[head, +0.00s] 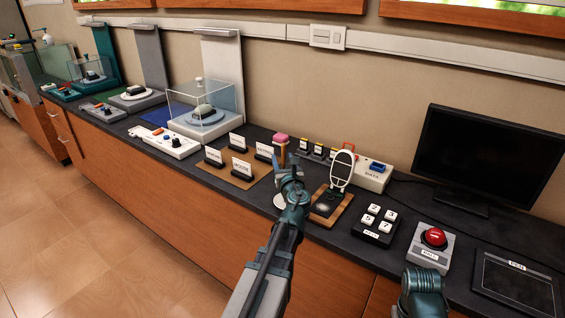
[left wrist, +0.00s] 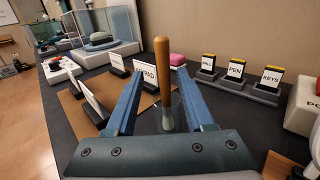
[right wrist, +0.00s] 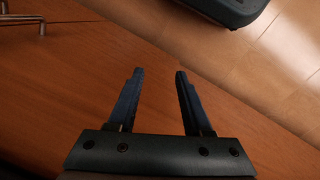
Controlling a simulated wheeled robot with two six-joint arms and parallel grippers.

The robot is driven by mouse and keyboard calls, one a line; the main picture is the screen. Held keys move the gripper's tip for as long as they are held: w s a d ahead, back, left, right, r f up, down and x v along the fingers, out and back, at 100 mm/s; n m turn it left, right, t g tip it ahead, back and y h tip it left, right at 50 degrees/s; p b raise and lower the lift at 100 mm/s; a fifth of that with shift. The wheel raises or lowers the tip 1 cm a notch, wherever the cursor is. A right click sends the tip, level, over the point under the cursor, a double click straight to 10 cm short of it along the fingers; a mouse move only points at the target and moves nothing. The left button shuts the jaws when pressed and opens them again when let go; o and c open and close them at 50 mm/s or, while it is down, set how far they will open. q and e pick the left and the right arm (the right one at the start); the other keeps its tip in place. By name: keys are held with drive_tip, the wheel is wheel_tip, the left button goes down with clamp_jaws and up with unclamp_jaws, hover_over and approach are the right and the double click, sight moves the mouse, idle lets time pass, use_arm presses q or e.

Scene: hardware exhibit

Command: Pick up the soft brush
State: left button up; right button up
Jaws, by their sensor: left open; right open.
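The soft brush (left wrist: 162,75) shows in the left wrist view as an upright wooden handle with a pale lower end. My left gripper (left wrist: 158,74) is open, with one finger on each side of the handle and a visible gap to both. In the head view the left gripper (head: 290,168) is over the counter, and it mostly hides the brush. My right gripper (right wrist: 158,72) is open and empty, facing the wooden counter front and the floor. Its wrist (head: 422,290) shows at the lower right of the head view.
A pink object (head: 281,138) is behind the left gripper. Label cards (head: 240,168) stand on a brown mat at left. An oval framed piece (head: 342,170), a keypad (head: 375,222) and a red button box (head: 431,245) stand to the right. The monitor (head: 480,150) is further right.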

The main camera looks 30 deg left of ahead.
use_arm(q)
drive_tip(key=x, duration=0.3)
drive_tip(key=f+x, duration=0.1)
drive_tip(key=x, duration=0.1)
drive_tip(key=shift+w+b, duration=0.25)
drive_tip(key=shift+b, duration=0.1)
drive_tip(key=shift+d+r, duration=0.1)
drive_tip(key=shift+d, duration=0.05)
drive_tip(key=shift+c, duration=0.2)
clamp_jaws()
